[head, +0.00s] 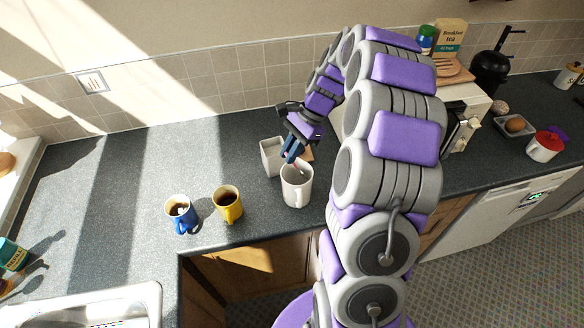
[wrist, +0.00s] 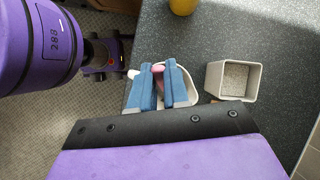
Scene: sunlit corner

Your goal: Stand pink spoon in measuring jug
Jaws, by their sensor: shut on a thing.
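The white jug (head: 297,190) stands upright on the dark worktop near its front edge, its handle facing the front. In the wrist view, part of its white rim (wrist: 193,92) shows beside and behind my fingers.
A pale square container (head: 270,158) stands just behind and left of the jug; it also shows in the wrist view (wrist: 222,92). A yellow mug (head: 228,207) and a blue mug (head: 181,218) stand left, both holding dark liquid.

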